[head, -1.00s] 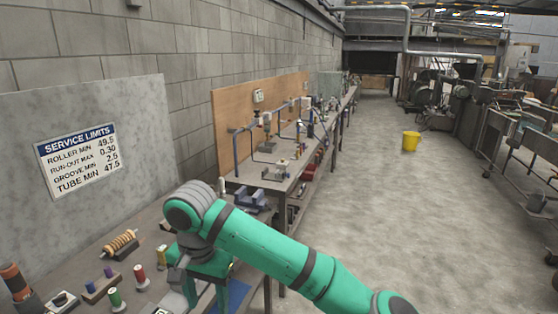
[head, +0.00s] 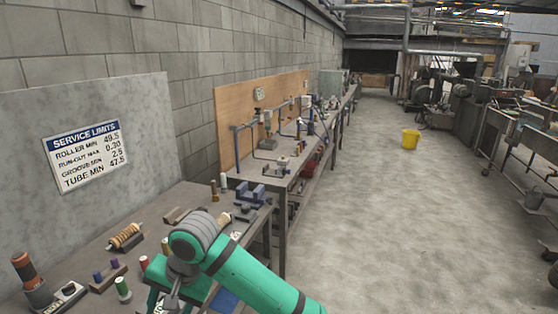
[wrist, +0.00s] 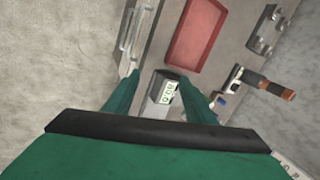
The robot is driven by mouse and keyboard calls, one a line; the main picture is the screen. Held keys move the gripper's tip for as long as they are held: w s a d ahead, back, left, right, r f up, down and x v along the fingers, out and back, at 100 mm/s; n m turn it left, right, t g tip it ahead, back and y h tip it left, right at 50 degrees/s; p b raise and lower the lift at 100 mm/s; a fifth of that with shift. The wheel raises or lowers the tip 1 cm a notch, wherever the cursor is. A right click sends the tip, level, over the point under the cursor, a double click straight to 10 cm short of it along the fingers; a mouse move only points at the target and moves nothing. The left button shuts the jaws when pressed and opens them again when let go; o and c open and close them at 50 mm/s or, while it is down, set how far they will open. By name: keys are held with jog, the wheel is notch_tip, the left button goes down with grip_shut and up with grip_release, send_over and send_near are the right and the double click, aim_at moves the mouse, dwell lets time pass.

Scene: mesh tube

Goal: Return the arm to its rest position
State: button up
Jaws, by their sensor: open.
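My green arm (head: 255,281) reaches in from the bottom of the head view, over the near workbench. My gripper (wrist: 158,77) shows in the wrist view with its two green fingers apart and nothing held between them. A small grey device with a lit display (wrist: 163,93) shows beyond the fingers, on the bench side. Its distance from the fingertips is hard to judge. In the head view the arm's grey-capped joint (head: 194,232) stands over the bench, and the fingertips are not clear there.
A red tray (wrist: 195,36) shows in the wrist view.

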jog(key=a+f+m+t+y, duration=0.1)
jog(key=a+f+t+y, duration=0.3)
jog(key=a+y, duration=0.55)
jog(key=s+d+f+m+t+h, duration=0.3)
jog(key=s+d+f+t+h, duration=0.25)
jog(key=d+f, duration=0.35)
jog(key=s+d+f+m+t+h, duration=0.3)
jog(key=s+d+f+t+h, duration=0.15)
jog(key=s+d+f, duration=0.5)
jog(key=s+d+r+n+h, duration=0.1)
jog(key=s+d+n, duration=0.3)
jog(key=s+d, duration=0.4)
jog(key=s+d+r+n+h, duration=0.2)
jog(key=s+d+n+h, duration=0.1)
jog(key=s+d, duration=0.5)
jog(key=s+n, duration=0.1)
jog(key=s, duration=0.2)
jog(key=shift+d+t, duration=0.15)
jog(key=shift+t, duration=0.25)
jog(key=shift+s, duration=0.15)
